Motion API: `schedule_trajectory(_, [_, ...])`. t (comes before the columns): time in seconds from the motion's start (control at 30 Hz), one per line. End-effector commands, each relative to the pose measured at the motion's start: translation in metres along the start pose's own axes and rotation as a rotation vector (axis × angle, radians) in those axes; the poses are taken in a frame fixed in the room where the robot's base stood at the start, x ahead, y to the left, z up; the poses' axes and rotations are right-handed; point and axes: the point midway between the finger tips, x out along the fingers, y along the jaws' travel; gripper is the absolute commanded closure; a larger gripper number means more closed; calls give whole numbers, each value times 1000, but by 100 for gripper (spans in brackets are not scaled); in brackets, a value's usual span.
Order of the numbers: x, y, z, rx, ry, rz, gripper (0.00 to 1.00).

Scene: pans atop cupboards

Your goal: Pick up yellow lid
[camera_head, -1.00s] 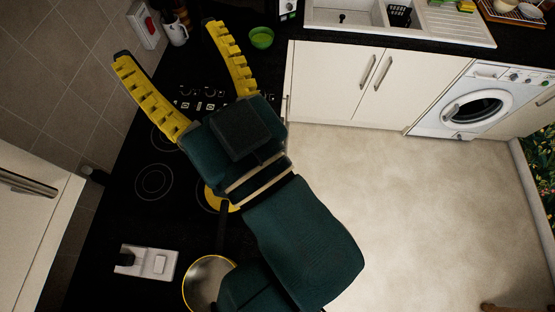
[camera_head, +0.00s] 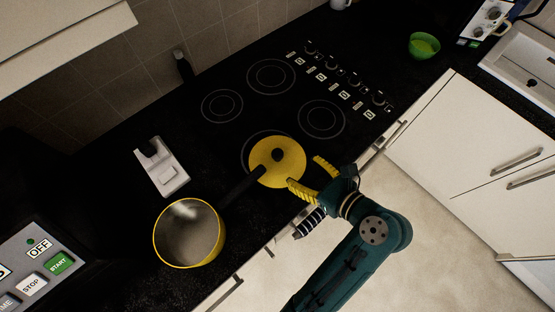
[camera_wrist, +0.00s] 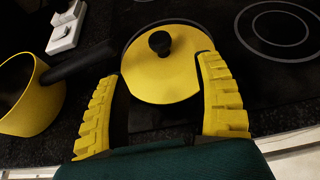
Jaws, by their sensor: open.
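The yellow lid (camera_head: 279,164) is a round disc with a black knob (camera_head: 278,155). It lies on the front left ring of the black hob. It also shows in the wrist view (camera_wrist: 164,66), just beyond my fingertips. My gripper (camera_head: 306,176) is open and empty, with yellow ribbed fingers, at the front right edge of the lid. In the wrist view my gripper (camera_wrist: 160,75) has its fingers spread on either side of the lid's near part. I cannot tell whether the right finger touches the rim.
A yellow-rimmed pan (camera_head: 190,234) stands left of the lid, its black handle (camera_head: 243,189) reaching close to the lid. A white block-like object (camera_head: 162,167) is behind the pan. A green bowl (camera_head: 424,46) sits far right. The hob's back rings (camera_head: 271,76) are clear.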

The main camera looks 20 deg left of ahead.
Motion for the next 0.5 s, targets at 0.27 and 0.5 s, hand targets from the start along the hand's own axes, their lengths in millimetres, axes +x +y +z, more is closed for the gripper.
schedule_trajectory(0.27, [58, 0, 0, -3, 1, 1, 31])
schedule_trajectory(0.5, [89, 1, -3, -4, 1, 1, 31])
